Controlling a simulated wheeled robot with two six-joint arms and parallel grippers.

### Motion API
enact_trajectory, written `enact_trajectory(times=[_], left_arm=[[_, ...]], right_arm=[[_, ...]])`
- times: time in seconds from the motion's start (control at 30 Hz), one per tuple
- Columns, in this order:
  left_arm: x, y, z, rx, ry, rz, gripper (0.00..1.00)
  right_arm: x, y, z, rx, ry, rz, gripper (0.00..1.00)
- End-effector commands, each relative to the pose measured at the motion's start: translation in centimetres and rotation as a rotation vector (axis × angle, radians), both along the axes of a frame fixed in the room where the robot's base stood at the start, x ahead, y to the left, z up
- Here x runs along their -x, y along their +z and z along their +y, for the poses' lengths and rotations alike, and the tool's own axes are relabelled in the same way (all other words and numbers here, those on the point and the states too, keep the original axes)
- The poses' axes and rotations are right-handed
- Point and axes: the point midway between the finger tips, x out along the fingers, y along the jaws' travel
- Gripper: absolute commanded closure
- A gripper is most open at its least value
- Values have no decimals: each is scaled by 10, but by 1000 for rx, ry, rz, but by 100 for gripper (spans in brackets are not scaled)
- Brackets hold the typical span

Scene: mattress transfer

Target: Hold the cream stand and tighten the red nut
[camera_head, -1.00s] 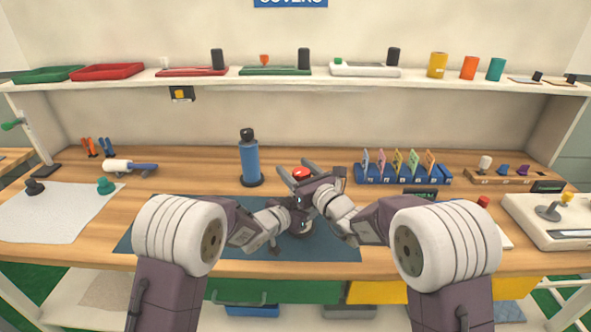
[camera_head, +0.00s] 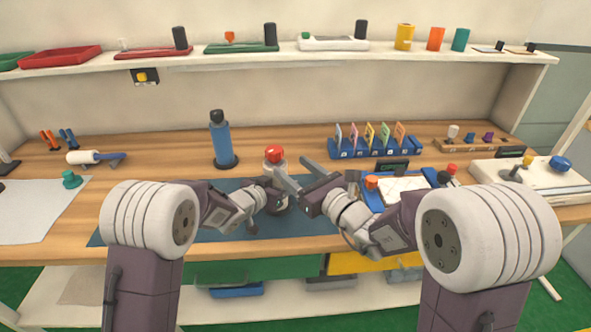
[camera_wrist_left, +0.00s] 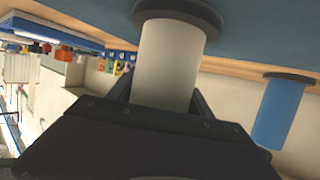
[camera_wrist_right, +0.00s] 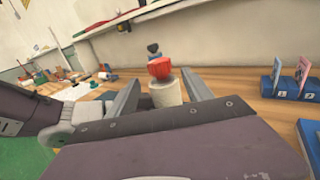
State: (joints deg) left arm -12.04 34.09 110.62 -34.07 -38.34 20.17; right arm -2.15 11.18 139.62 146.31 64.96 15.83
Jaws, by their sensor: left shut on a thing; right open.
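The cream stand (camera_head: 279,168) is upright on the blue mat, with the red nut (camera_head: 273,153) on its top. My left gripper (camera_head: 273,196) is shut on the stand's cream column; the left wrist view shows this column (camera_wrist_left: 168,62) between the fingers, with its dark round base. My right gripper (camera_head: 293,171) is open and empty, to the right of the stand. In the right wrist view the red nut (camera_wrist_right: 160,68) and the stand's top (camera_wrist_right: 167,92) show between and beyond its spread fingers. The stand's lower part is partly hidden by my grippers in the head view.
A blue card rack (camera_head: 375,149) is at the back right. A blue tray (camera_head: 372,196) lies beside my right gripper. The mat (camera_head: 125,229) is bare at its left end.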

Motion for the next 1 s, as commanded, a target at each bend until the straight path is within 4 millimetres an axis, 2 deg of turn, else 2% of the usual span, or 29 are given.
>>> enact_trajectory(times=[0.13,0.23,0.3,0.37,0.47,0.57,0.67,0.83,1.0], left_arm=[[-1,3,0,3,0,-6,100],[-1,3,0,3,0,-6,100],[-1,3,0,3,0,-6,100],[-1,3,0,3,0,-6,100],[-1,3,0,3,0,-6,100],[-1,3,0,3,0,-6,100],[-1,3,0,3,0,-6,100],[-1,3,0,3,0,-6,100],[-1,3,0,3,0,-6,100]], right_arm=[[3,5,6,-50,31,13,41],[11,30,38,-97,205,-22,41],[11,37,45,-98,320,-31,41],[8,37,42,-82,397,-31,41],[-3,25,18,-26,462,-20,41],[-18,10,-15,1,425,-7,41],[-22,5,-29,-6,394,4,41],[-26,5,-22,-4,395,1,41],[-47,5,10,-5,399,2,41]])
